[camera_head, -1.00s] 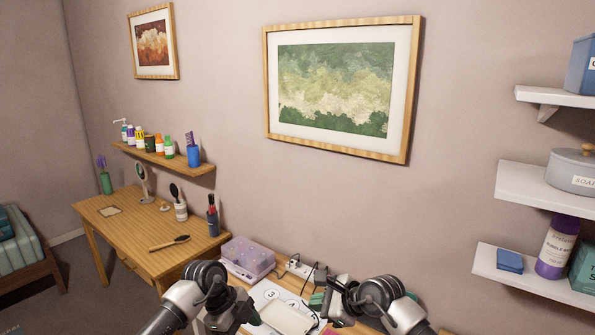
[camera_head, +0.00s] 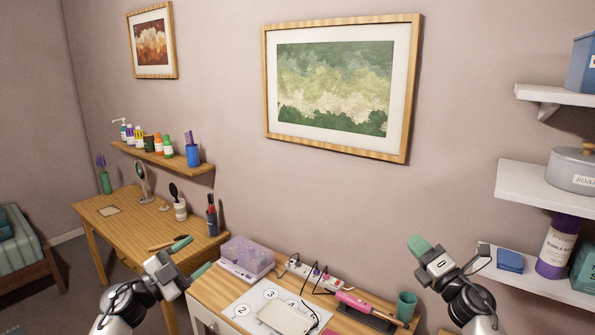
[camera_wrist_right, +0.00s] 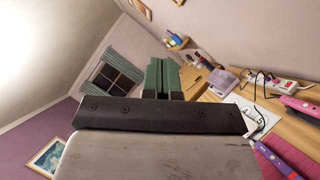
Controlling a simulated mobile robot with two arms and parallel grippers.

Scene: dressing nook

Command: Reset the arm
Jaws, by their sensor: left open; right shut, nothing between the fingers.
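My left gripper (camera_head: 191,256) is open and empty, in the air left of the near table, its two green fingertips spread apart. My right gripper (camera_head: 418,246) is shut and empty, raised above the right end of the near table and pointing up toward the wall. Its closed green fingers also show in the right wrist view (camera_wrist_right: 161,77). Both arms are apart from the table's things.
The near table (camera_head: 210,290) holds a lilac box (camera_head: 247,257), a numbered sheet (camera_head: 240,311), a white tray (camera_head: 285,318), a power strip (camera_head: 320,274), a pink styling tool (camera_head: 365,306) and a green cup (camera_head: 405,306). White shelves (camera_head: 520,185) are right.

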